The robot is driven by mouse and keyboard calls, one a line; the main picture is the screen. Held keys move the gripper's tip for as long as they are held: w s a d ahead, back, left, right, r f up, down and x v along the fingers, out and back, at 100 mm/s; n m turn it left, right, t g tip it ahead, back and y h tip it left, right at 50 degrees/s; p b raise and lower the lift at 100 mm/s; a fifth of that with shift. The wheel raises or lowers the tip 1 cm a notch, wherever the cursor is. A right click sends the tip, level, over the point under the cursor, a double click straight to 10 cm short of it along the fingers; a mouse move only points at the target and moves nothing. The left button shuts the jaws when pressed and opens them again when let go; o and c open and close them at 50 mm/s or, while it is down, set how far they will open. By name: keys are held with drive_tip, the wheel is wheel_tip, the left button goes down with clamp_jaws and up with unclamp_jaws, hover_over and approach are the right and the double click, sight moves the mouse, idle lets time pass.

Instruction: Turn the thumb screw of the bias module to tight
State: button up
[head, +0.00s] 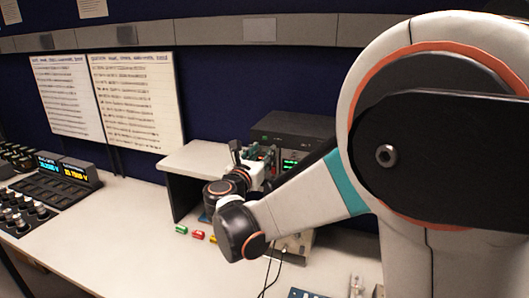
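My arm reaches in from the right, and its wrist bends up in front of a group of instruments on the bench. My gripper (256,153) is small in the head view, at the front of these instruments, partly hidden by my own wrist and forearm. I cannot tell whether its fingers are open or shut, or whether they touch anything. A dark box (293,125) stands behind it, and a unit with a green lit display (290,165) shows just to its right. I cannot pick out the bias module or its thumb screw for certain.
A white shelf (192,160) stands over the bench (110,225), left of my gripper. Small green, red and yellow blocks (198,235) lie below my wrist. A grey box (298,243) with cables sits below my forearm. Consoles with knobs and displays (65,175) are at far left. The bench's left-middle is clear.

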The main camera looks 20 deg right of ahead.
drive_tip(key=shift+c, duration=0.3)
clamp_jaws()
drive_tip(key=shift+m, duration=0.3)
